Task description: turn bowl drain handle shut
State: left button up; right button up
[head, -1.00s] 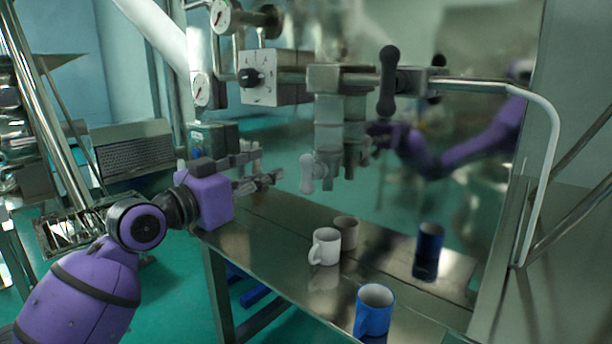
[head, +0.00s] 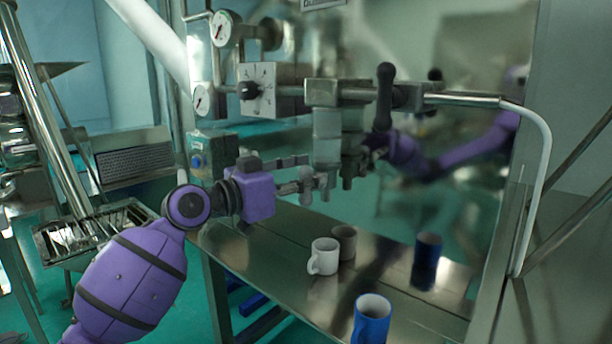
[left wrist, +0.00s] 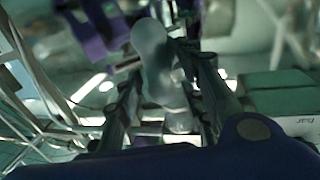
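The light grey drain handle (head: 307,184) hangs below the metal drain outlet in the head view. It also shows in the left wrist view (left wrist: 156,62) as a pale rounded lever between the two fingers. My left gripper (head: 304,182) reaches in from the left at the handle's height. Its fingers (left wrist: 165,85) are spread, one on each side of the handle. I cannot tell whether either finger touches it. My right gripper is not in view.
A black-handled valve (head: 385,97) sits on the pipe to the upper right. Gauges and a dial box (head: 257,90) stand upper left. Below is a steel table (head: 270,255) with a white mug (head: 324,257) and a blue mug (head: 372,318). A shiny panel behind reflects the scene.

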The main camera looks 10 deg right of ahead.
pick_arm(q)
jog(key=shift+d, duration=0.1)
grip_shut()
